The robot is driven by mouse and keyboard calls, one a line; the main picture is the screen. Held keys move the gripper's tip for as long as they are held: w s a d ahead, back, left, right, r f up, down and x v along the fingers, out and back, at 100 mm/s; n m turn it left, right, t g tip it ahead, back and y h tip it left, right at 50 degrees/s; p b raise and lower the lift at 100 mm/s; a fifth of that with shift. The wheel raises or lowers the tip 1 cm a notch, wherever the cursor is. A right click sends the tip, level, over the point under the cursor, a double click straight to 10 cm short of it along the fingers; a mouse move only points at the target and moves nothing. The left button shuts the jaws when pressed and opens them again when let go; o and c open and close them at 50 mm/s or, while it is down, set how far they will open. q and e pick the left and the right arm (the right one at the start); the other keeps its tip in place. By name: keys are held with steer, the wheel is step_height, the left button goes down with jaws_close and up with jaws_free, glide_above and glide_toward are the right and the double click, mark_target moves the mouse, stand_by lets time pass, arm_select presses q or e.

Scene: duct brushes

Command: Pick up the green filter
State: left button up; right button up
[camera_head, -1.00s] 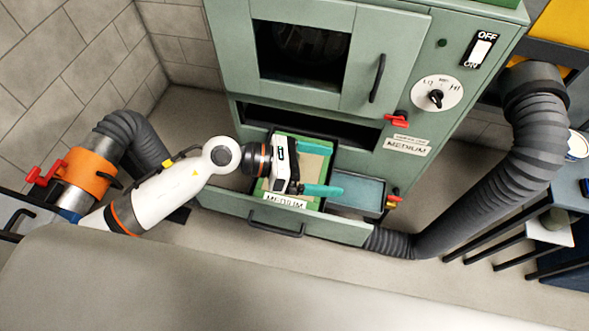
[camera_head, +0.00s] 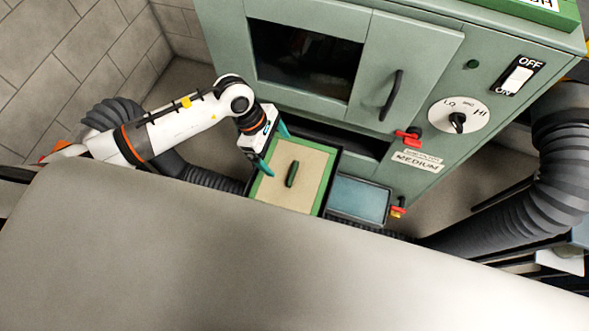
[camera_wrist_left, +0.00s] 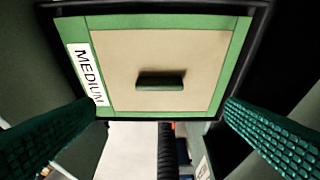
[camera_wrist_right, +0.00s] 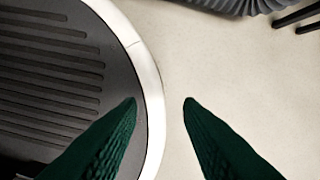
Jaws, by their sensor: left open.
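The green filter (camera_head: 262,187) is a green-framed panel with a tan face and a dark green bar handle (camera_head: 292,174) at its middle. It sits in the open drawer of the green cabinet. In the left wrist view the filter (camera_wrist_left: 237,50) shows its MEDIUM label and the handle (camera_wrist_left: 160,82). My left gripper (camera_head: 273,150) is over the filter's back left part, up and to the left of the handle. Its fingers are spread with nothing between them. My right gripper (camera_wrist_right: 160,103) shows only in its own wrist view, open and empty above the floor.
The green cabinet (camera_head: 400,25) rises behind the drawer, with a dial (camera_head: 458,119) and red levers. A blue-grey tray (camera_head: 358,199) lies right of the filter. Thick grey hoses run at left and right (camera_head: 520,205). A grey surface fills the foreground.

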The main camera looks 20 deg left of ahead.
mark_target(292, 172)
arm_select(q)
steer(key=x, duration=0.4)
steer(key=shift+s+d, duration=0.2)
steer(key=shift+s, duration=0.05)
steer(key=shift+w+p+x, duration=0.1)
steer(key=shift+p+x, duration=0.15)
steer(key=shift+x, duration=1.25)
steer(key=shift+w+p+x, duration=0.15)
steer(key=shift+p+x, duration=0.1)
steer(key=shift+x, duration=1.3)
steer(key=shift+a, duration=0.1)
steer(key=c, duration=1.1)
arm_select(e)
steer(key=shift+s+d+r, duration=0.1)
steer(key=shift+s+r, duration=0.2)
steer(key=shift+s, duration=0.25)
steer(key=shift+s+d+r, duration=0.1)
steer(key=shift+s+r, duration=0.15)
steer(key=shift+s, duration=0.25)
